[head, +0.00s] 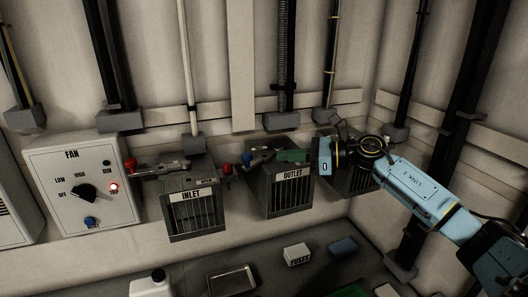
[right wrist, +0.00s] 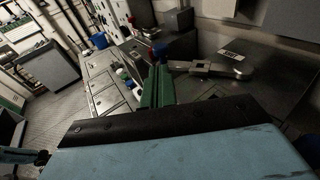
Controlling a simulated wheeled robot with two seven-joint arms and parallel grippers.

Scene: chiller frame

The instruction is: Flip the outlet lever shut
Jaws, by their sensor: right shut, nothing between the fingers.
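The outlet box (head: 288,190), a dark vented box labelled OUTLET, hangs on the back wall in the head view. My right gripper (head: 283,156) has green fingers, shut and empty, over the box top. Its fingertips (right wrist: 158,72) show close to the knob in the wrist view; contact is unclear. My left gripper is out of view.
The inlet box (head: 193,208) stands left of the outlet box, with a metal lever (head: 160,167) and red knob. The fan panel (head: 82,190) is farther left, its red lamp lit. Pipes line the wall. A bench below holds a fuses box (head: 297,254) and a tray (head: 232,281).

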